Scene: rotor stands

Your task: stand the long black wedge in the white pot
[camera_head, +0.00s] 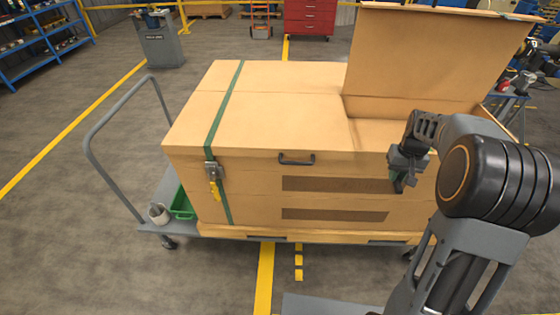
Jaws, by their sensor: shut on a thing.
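The white pot (159,214) stands on the left end of the cart deck, at the front left of the big crate. It is small in the picture, and I cannot make out its inside. My gripper (399,184) is far to the right of the pot and higher, in front of the crate's right part, with its jaws pointing down. It is shut on a dark thing, which I take to be the long black wedge. The wedge is hard to tell from the dark fingers, and its full length and tilt are not clear. No other wedge shows.
A green tray (183,203) lies beside the pot, against the crate. The large tan crate (256,178) fills the middle, with its right lid part raised. The grey cart's handle rail (92,166) rises behind the pot on the left. The floor at front left is clear.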

